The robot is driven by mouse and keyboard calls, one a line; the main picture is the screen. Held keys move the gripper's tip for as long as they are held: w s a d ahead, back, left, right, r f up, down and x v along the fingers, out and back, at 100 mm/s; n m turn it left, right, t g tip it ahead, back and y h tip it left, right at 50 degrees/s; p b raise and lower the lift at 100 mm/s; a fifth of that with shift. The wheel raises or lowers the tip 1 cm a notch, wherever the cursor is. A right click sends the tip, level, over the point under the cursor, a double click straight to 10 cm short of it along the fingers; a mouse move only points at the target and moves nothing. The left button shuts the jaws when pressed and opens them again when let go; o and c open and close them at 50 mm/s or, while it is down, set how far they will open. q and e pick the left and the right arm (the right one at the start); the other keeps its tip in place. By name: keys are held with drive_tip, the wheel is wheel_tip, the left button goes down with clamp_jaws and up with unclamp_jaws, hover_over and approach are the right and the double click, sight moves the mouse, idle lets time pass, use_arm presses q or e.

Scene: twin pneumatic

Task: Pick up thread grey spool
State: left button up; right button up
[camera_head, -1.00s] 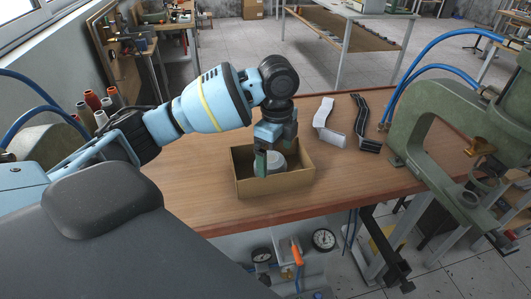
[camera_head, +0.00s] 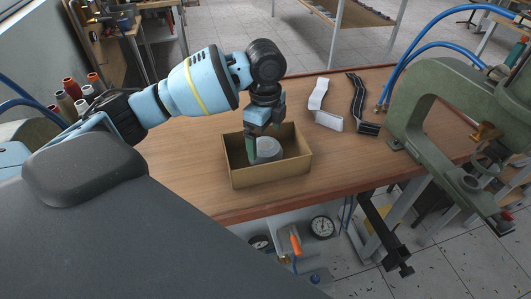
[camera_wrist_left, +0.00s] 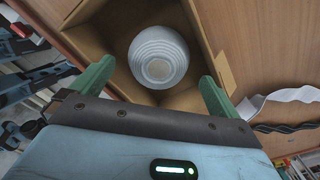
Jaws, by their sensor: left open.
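The grey thread spool (camera_head: 268,149) lies inside an open cardboard box (camera_head: 270,178) on the wooden table. In the left wrist view the spool (camera_wrist_left: 158,56) is a pale ringed round shape between and beyond the fingers. My left gripper (camera_head: 262,146) points down into the box, with one green finger beside the spool's left side. In the left wrist view the left gripper (camera_wrist_left: 153,83) is open, its green fingers apart with the spool not held. The lower part of the spool is hidden by the box's front wall. My right gripper is not in view.
A white strip (camera_head: 322,108) and a black strip (camera_head: 362,104) lie to the right of the box. A green press (camera_head: 437,110) stands at the table's right. Coloured thread spools (camera_head: 76,92) stand at left.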

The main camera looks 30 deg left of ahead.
sight(265, 144)
use_arm(q)
drive_tip(key=shift+f, duration=2.5)
drive_tip(key=c, duration=1.1)
